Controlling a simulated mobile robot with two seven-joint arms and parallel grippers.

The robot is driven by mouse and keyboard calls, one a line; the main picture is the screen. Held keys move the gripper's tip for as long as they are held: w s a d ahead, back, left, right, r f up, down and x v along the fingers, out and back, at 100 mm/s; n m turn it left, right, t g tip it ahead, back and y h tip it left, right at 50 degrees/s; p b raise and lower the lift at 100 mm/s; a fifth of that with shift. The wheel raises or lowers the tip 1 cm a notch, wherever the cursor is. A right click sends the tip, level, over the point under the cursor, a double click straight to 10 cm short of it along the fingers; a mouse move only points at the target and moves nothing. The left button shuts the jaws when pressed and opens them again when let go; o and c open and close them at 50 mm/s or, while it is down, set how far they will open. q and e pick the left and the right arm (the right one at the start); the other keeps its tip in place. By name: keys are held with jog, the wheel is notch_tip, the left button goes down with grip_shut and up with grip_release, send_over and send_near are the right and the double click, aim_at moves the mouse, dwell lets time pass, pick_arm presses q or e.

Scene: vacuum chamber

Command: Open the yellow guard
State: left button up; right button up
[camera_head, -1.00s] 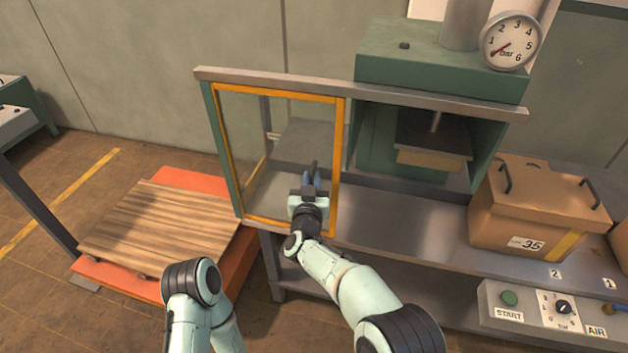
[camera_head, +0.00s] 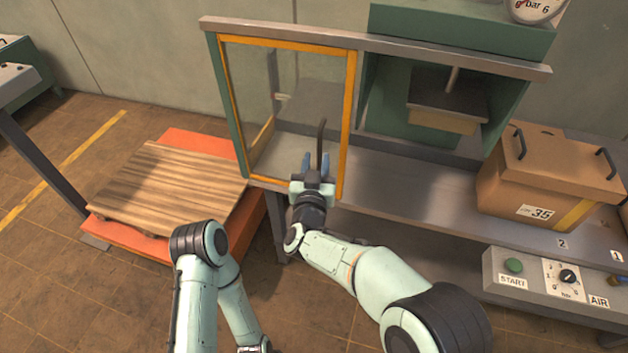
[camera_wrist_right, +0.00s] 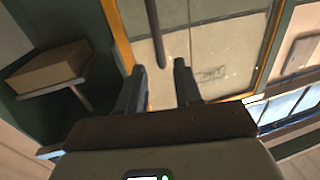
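The yellow guard (camera_head: 350,118) is a clear panel in a yellow-orange frame, left of the press opening under a grey rail. A dark upright handle bar (camera_head: 321,143) stands in front of the panel near its right edge. My right gripper (camera_head: 313,160) is at the guard's lower right, by the handle's lower part. In the right wrist view its two fingers (camera_wrist_right: 159,68) are apart with nothing clamped. The handle (camera_wrist_right: 155,30) ends near the gap between the fingertips; contact cannot be told. My left arm shows at the lower left, but its gripper is not visible.
The green press (camera_head: 450,35) stands right of the guard. A brown box (camera_head: 550,180) sits on the grey bench (camera_head: 420,200), with a START control panel (camera_head: 535,283) in front. A wooden pallet (camera_head: 165,190) on an orange platform lies left.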

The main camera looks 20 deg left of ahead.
pick_arm(q)
jog(key=shift+s+f+b, duration=0.1)
jog(key=shift+f+b, duration=0.2)
jog(key=shift+f, duration=0.1)
pick_arm(e)
jog(key=s, duration=0.2)
jog(key=s+d, duration=0.1)
jog(key=s, duration=0.2)
jog(key=shift+w, duration=0.1)
